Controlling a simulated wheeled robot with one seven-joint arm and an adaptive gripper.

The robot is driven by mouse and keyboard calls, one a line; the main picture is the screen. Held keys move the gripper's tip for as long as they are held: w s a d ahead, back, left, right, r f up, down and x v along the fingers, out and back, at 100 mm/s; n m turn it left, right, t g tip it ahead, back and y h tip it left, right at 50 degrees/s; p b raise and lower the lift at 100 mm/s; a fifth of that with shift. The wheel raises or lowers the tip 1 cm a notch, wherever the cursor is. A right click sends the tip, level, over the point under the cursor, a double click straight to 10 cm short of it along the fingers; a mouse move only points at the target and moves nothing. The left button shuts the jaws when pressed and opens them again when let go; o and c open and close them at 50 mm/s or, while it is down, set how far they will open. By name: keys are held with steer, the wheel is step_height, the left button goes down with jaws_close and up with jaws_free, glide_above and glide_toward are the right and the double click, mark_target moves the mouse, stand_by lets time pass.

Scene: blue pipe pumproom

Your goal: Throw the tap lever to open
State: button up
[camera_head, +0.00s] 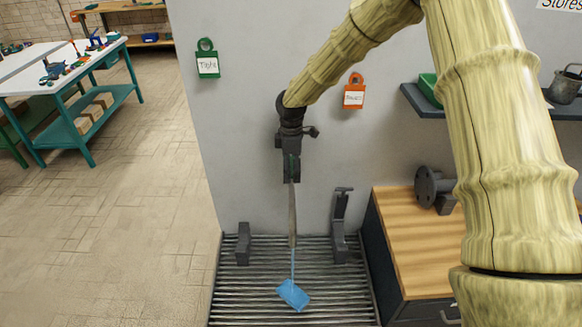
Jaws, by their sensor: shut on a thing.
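My gripper (291,178) is dark and sits in front of the grey wall panel, above the slatted grating. It is shut on the upper end of a slim, pale grey bar (292,215), which looks like the tap lever. The bar runs nearly straight down in the picture. A blue tag (293,294) hangs on a thin blue line below the bar's lower end. My gripper hides the bar's top end. I cannot make out the tap body or the lever's pivot.
Dark brackets stand left (243,243) and right (340,235) of the bar on the grating (240,300). A wooden-topped cabinet (425,250) with a flanged fitting (432,188) is at right. Green (207,62) and orange (355,93) tags hang on the wall. Open floor lies left.

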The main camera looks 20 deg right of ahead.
steer(key=shift+w+r, duration=0.1)
stand_by(0.4)
steer(key=o, duration=0.8)
step_height(320, 180, up, 12)
steer(key=shift+f, duration=0.1)
stand_by(0.4)
